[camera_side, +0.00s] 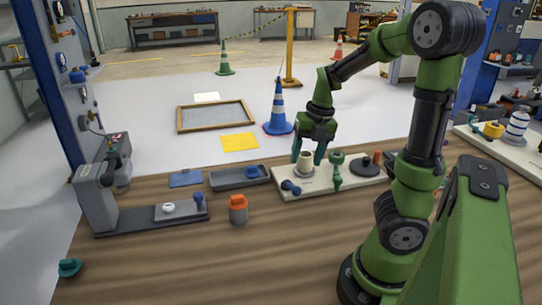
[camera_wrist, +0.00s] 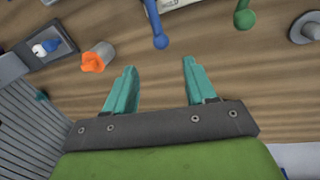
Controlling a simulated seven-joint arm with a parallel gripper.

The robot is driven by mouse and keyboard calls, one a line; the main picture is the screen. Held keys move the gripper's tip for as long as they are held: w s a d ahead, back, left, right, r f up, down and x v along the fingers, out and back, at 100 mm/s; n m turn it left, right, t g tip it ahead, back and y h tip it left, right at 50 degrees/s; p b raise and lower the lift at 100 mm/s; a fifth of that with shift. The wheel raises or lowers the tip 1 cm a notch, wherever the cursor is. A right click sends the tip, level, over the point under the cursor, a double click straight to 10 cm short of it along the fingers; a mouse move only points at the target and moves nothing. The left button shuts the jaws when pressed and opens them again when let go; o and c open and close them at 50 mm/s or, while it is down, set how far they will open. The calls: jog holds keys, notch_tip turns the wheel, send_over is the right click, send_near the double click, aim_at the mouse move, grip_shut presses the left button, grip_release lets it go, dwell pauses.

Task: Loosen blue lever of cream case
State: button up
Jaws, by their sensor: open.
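The cream case (camera_side: 318,182) is a flat, pale block on the wooden bench. Its blue lever (camera_side: 290,187) lies at the near left corner, with a rounded end. In the wrist view the blue lever (camera_wrist: 155,22) is at the top, ahead of the fingertips and apart from them. A green lever (camera_side: 337,170) stands to its right, and also shows in the wrist view (camera_wrist: 244,18). My gripper (camera_side: 309,156) is open with its fingers pointing down near the case. In the wrist view the space between its teal fingers (camera_wrist: 160,78) is empty, with bare wood below.
A cream cylinder (camera_side: 306,158) sits on the case, beside the fingers in the side view. A dark disc with an orange knob (camera_side: 371,165) is at right. An orange-capped container (camera_side: 238,209), grey tray (camera_side: 240,178) and grey stand (camera_side: 97,197) are left. Front bench wood is mostly clear.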

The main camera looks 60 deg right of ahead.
aim_at(298, 187)
jog(key=f, duration=0.4)
jog(key=w+a+f, duration=0.1)
jog(key=f, duration=0.7)
jog(key=shift+w+a, duration=0.15)
jog(key=shift+w, duration=0.25)
grip_shut()
